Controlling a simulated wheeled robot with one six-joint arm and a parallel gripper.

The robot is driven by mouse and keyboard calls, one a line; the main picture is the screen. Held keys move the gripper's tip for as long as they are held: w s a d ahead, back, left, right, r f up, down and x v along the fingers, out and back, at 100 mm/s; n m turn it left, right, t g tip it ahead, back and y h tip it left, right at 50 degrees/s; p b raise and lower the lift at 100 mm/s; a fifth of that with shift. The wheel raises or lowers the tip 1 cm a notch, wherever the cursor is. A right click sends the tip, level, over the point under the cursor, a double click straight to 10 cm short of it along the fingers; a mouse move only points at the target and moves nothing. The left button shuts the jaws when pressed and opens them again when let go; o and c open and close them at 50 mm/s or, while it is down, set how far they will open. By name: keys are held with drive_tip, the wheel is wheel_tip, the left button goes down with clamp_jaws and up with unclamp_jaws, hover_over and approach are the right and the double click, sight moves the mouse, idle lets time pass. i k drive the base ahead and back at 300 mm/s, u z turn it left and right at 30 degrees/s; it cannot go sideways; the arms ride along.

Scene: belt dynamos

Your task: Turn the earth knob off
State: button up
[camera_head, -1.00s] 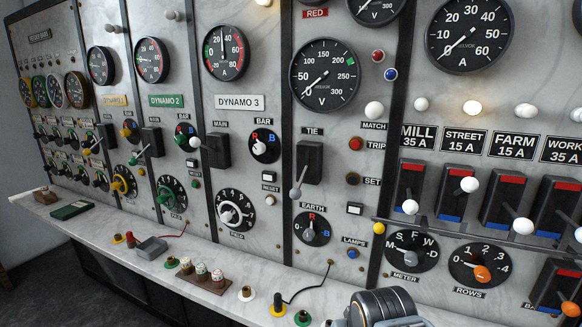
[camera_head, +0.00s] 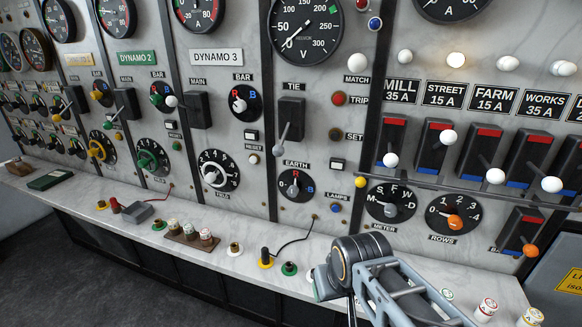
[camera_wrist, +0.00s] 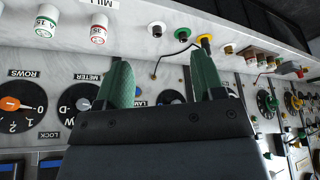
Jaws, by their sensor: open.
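The earth knob (camera_head: 295,184) is a small round black dial under the EARTH label on the marble panel, marked with a red R at top and a blue B at right. Its grey handle looks roughly upright, toward the R, but it is small. My gripper (camera_wrist: 163,80) is open and empty in the wrist view, with two green-padded fingers apart. Between them, a dark dial (camera_wrist: 172,97) that looks like the earth knob shows partly, its lower part hidden by the gripper body. In the head view my arm is below and right of the knob, clear of it; the fingertips cannot be made out.
The TIE lever (camera_head: 285,130) hangs just above the knob. The LAMPS button (camera_head: 337,209) and METER dial (camera_head: 390,203) are to its right. A marble ledge (camera_head: 215,265) below carries terminals, fuses and a black cable (camera_head: 290,241). A horizontal rail runs below the feeder switches.

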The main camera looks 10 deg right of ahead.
sight(293, 191)
drive_tip(key=k, duration=1.25)
drive_tip(key=u, duration=0.65)
drive_tip(key=i, duration=0.45)
drive_tip(key=u, duration=0.65)
drive_tip(key=i, duration=1.45)
drive_tip(key=z, duration=1.25)
drive_tip(key=i, duration=0.3)
drive_tip(key=z, duration=0.25)
